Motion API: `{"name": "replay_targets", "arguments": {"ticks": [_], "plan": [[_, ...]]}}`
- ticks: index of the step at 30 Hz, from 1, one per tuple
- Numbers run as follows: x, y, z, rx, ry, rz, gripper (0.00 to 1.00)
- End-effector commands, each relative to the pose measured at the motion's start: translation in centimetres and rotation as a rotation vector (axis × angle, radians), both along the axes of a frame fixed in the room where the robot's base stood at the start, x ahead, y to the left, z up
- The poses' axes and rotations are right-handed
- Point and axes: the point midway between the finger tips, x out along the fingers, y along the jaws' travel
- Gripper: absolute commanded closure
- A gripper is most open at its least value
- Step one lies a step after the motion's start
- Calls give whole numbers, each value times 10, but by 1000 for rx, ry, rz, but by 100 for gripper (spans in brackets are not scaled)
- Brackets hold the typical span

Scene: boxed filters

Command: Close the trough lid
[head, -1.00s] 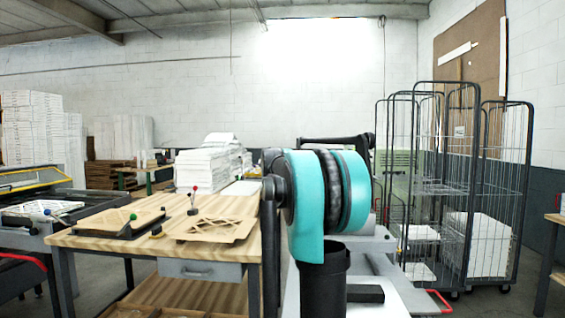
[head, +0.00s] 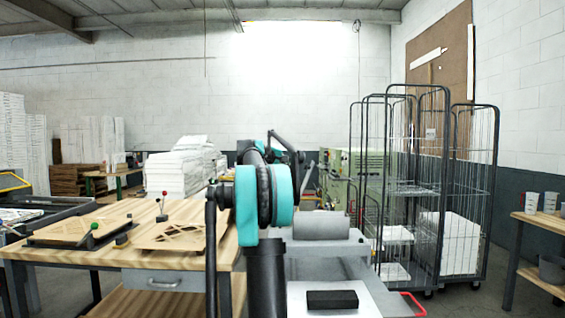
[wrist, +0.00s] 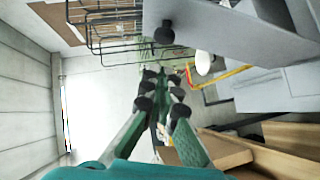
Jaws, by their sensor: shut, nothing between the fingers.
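A flat grey panel with a black knob (wrist: 164,33) on its end fills the upper right of the wrist view. This panel (wrist: 235,32) looks like the raised trough lid, but I cannot tell for certain. My gripper (wrist: 161,84) is shut and empty, with green fingers and black joints, to the left of and below the panel and apart from it in the picture. In the head view my teal and black arm covers the area ahead, and I cannot make out the gripper or lid there. A grey machine (head: 330,243) with a rounded grey part (head: 318,225) stands just right of my arm.
A wooden workbench (head: 120,250) with cut boards and a stack of white sheets (head: 180,172) is on the left. Wire roll cages (head: 440,200) stand at the right, beyond clear floor. A table with cups (head: 545,225) is at the far right.

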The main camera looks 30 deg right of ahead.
Motion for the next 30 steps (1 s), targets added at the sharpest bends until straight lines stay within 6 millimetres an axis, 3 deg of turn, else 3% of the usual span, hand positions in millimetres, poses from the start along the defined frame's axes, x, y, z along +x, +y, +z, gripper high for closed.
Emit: {"name": "replay_targets", "arguments": {"ticks": [7,23,30], "plan": [[-15,-23,-10,1,0,-3,100],[-17,-27,-11,5,-2,-1,100],[-27,-42,-13,64,-38,-4,100]]}}
